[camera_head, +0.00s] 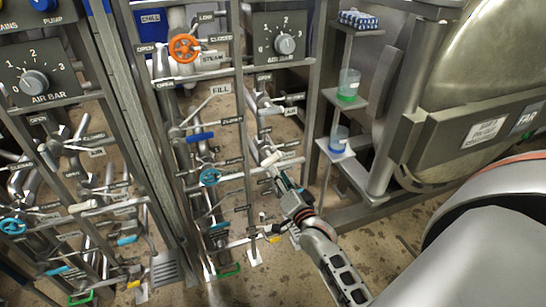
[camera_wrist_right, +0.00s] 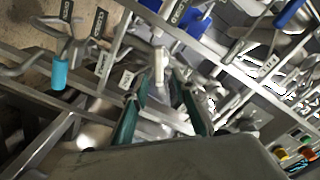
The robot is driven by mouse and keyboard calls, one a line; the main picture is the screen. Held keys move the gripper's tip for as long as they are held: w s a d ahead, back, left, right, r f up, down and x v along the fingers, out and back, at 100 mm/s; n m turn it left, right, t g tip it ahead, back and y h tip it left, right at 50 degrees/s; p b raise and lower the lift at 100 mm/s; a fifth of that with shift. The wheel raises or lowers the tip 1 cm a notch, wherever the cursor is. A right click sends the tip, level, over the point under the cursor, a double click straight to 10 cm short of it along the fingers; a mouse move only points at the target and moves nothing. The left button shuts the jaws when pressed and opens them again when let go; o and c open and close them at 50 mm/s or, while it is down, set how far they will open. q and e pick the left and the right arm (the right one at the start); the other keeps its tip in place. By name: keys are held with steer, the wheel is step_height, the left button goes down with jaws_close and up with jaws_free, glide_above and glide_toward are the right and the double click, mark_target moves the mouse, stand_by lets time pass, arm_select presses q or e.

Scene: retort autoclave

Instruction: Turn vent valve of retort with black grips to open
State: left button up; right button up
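My right gripper (camera_head: 284,183) reaches into the pipe rack right of centre in the head view. In the wrist view its two dark green fingers (camera_wrist_right: 160,85) stand apart. A pale grey lever end (camera_wrist_right: 158,62) shows between and just beyond the fingertips; I cannot tell whether they touch it. In the head view a pale lever (camera_head: 270,158) lies just above the gripper. The metal retort (camera_head: 490,65) stands at the right with a "FAR" plate (camera_head: 527,118). My left gripper is not in view.
The rack holds an orange wheel (camera_head: 184,47), a blue wheel (camera_head: 209,177), a blue lever (camera_head: 200,137) and an air dial (camera_head: 285,44). Shelves beside the retort hold a green-bottomed beaker (camera_head: 348,86) and a blue-bottomed beaker (camera_head: 339,139). Pipes and posts crowd the gripper.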

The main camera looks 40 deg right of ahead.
mark_target(272, 162)
steer(key=shift+w+d+m, duration=0.25)
steer(key=shift+w+m, duration=0.35)
steer(key=shift+m, duration=0.6)
steer(key=b+x, duration=0.1)
steer(key=x, duration=0.4)
steer(key=shift+w+d+f, duration=0.1)
steer(key=shift+w+f, duration=0.05)
steer(key=shift+w, duration=0.2)
steer(key=shift+w+d, duration=0.15)
steer(key=shift+w, duration=0.35)
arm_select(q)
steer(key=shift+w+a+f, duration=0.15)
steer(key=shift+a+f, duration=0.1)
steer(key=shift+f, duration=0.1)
arm_select(e)
steer(key=shift+w, duration=0.1)
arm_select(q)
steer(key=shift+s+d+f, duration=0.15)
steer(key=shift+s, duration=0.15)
arm_select(e)
jaws_close()
